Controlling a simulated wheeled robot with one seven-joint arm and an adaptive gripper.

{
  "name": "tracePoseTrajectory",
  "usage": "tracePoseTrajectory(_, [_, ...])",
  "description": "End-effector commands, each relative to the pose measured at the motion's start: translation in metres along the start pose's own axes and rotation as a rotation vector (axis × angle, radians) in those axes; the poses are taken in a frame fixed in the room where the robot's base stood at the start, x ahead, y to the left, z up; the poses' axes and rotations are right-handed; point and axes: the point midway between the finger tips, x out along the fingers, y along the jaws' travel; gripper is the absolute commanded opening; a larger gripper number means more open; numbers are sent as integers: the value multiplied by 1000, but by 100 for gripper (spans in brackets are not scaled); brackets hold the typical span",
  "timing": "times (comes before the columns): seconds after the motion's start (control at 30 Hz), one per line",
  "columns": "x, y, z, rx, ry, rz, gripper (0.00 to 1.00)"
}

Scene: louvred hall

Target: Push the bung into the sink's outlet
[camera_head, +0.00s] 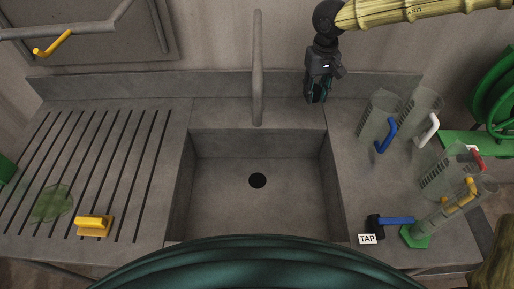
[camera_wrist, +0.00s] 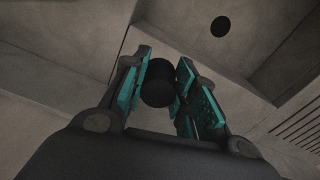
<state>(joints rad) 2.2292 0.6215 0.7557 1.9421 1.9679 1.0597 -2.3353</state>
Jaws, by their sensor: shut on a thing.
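A black round bung (camera_wrist: 157,85) sits between the teal-padded fingers of my gripper (camera_wrist: 165,90) in the wrist view. My gripper is shut on it. In the head view my gripper (camera_head: 318,97) hangs over the counter behind the sink's back right corner; the bung cannot be made out there. The sink (camera_head: 210,145) is a grey, empty basin. Its outlet (camera_head: 257,180) is a dark open hole in the basin floor, left of and nearer than my gripper. The outlet also shows at the top of the wrist view (camera_wrist: 220,26), apart from the bung.
A grey spout (camera_head: 258,75) stands behind the sink. Clear jugs with blue (camera_head: 385,137), white (camera_head: 428,130) and other coloured handles stand on the right, by a tap lever (camera_head: 396,220).

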Motion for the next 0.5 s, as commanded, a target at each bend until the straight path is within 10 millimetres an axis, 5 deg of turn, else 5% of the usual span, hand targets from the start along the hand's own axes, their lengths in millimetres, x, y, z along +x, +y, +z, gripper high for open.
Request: tracePoseTrajectory(0.5, [60, -66, 6, 597, 20, 17, 0])
